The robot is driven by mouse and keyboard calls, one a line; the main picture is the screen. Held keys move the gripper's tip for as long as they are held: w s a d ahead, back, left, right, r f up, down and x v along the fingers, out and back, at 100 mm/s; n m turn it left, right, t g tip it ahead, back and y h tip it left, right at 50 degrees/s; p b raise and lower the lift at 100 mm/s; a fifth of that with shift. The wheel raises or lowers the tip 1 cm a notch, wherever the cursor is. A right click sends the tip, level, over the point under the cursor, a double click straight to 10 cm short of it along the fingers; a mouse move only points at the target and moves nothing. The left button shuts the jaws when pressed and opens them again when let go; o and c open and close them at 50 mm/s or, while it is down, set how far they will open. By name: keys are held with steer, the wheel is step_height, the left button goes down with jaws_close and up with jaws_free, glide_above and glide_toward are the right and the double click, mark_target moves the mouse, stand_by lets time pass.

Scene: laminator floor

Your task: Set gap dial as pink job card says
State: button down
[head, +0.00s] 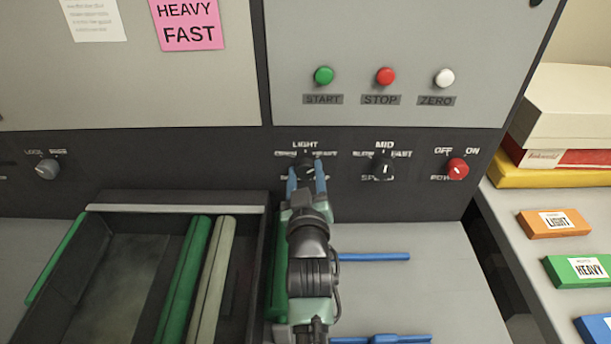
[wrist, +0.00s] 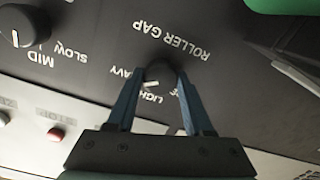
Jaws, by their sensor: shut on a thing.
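The pink job card (head: 188,22) at the top of the head view reads HEAVY, FAST. In the wrist view, the dial (wrist: 161,72) shows upside down under the words ROLLER GAP. Its white mark appears to point between LIGHT and HEAVY. My gripper (head: 306,177) is shut on this dial, one blue finger on each side; the fingers also show in the wrist view (wrist: 158,84).
The speed dial (head: 382,170) to the right points at MID. A red power knob (head: 457,169) is farther right. START (head: 323,76), STOP (head: 385,76) and ZERO (head: 444,78) buttons sit above. A dark tray (head: 175,209) with rollers lies left of my arm.

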steer(key=shift+m, duration=0.4)
steer(key=shift+c, duration=1.4)
jaws_free()
steer(key=shift+s, duration=0.15)
steer(key=s+b, duration=0.2)
steer(key=s, duration=1)
steer(key=shift+s+d+r, duration=0.2)
steer(key=shift+s+r, duration=0.05)
steer(key=shift+s, duration=0.1)
